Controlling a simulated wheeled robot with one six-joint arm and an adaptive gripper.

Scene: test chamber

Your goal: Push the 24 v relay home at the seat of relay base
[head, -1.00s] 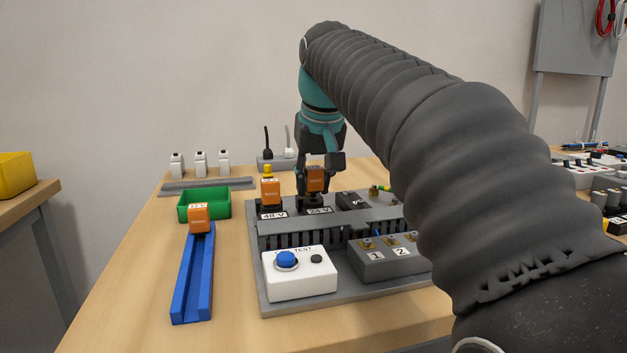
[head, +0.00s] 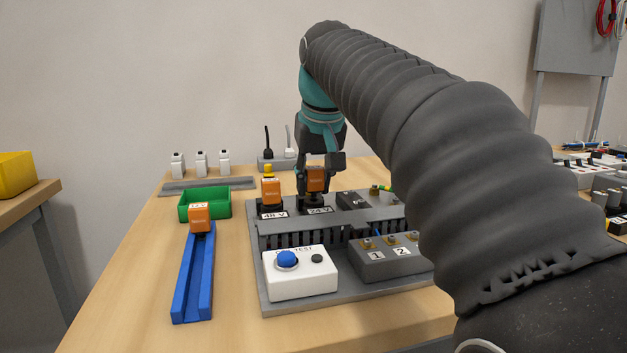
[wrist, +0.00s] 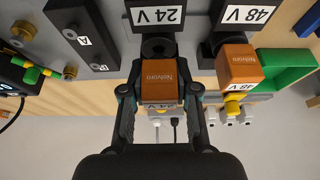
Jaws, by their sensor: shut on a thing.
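The 24 V relay (head: 317,180) is an orange block between the fingers of my gripper (head: 320,170), which is shut on it. It stands over the dark relay base marked 24 V (head: 319,210) on the grey panel. In the wrist view the relay (wrist: 160,85) is between my fingertips (wrist: 159,92), close against the black round seat (wrist: 157,47) of the base with the 24 V label. I cannot tell whether the relay is fully down in the seat.
An orange 48 V relay (head: 271,190) stands in the base just left. A blue rail (head: 193,275) holds a 12 V relay (head: 199,218), beside a green tray (head: 190,207). A white test box (head: 299,283) and a grey terminal block (head: 385,262) sit in front.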

